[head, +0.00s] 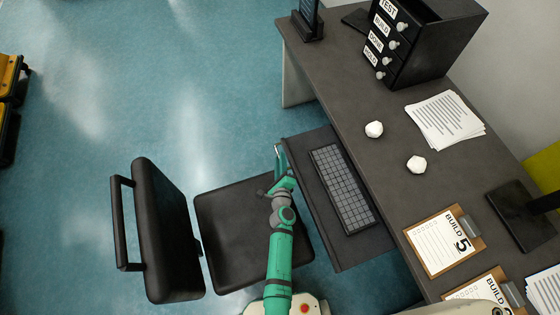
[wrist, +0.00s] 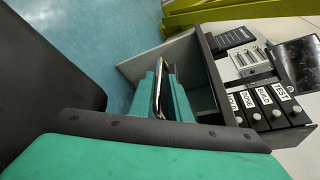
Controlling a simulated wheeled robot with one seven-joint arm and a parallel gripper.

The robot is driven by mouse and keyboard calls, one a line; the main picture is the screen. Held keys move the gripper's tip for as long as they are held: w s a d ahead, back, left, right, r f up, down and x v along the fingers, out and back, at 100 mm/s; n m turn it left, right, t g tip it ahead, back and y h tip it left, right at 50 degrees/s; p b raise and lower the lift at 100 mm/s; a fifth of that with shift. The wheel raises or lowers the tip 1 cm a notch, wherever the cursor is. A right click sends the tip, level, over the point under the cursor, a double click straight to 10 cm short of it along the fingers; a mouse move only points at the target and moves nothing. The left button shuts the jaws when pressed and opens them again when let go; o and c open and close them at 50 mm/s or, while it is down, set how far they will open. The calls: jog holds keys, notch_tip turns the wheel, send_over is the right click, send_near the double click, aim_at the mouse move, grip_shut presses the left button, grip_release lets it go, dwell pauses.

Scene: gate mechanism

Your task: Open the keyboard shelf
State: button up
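The keyboard shelf (head: 312,195) is a dark grey board that stands out from the long side of the desk in the head view. A grey keyboard (head: 343,188) lies on it. My gripper (head: 281,160) is at the shelf's outer edge, near its far corner.
A black office chair (head: 245,235) stands under my arm, close to the shelf. The desk (head: 350,85) carries a black drawer box (head: 430,45), papers (head: 445,120), two white crumpled balls and clipboards (head: 443,242). The blue floor (head: 190,90) beyond the chair is clear.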

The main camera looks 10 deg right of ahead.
jog(key=v, duration=1)
jog(key=shift+s, duration=0.35)
jog(key=shift+r, duration=0.1)
jog(key=s+a+r+n+g, duration=0.1)
jog(key=s+a+r+n, duration=0.15)
jog(key=s+n, duration=0.4)
jog(key=s+a+r+n, duration=0.2)
jog(key=s+a+n, duration=0.15)
jog(key=s, duration=0.65)
jog(key=s+r+n+y, duration=0.1)
jog(key=s+r+n, duration=0.5)
jog(key=r+n, duration=0.2)
jog(key=s+a+r+n+t+y, duration=0.1)
jog(key=s+r+n, duration=0.5)
jog(key=r, duration=0.5)
jog(key=shift+s+a+n, duration=0.15)
jog(key=shift+s+n, duration=0.05)
jog(key=shift+n, duration=0.8)
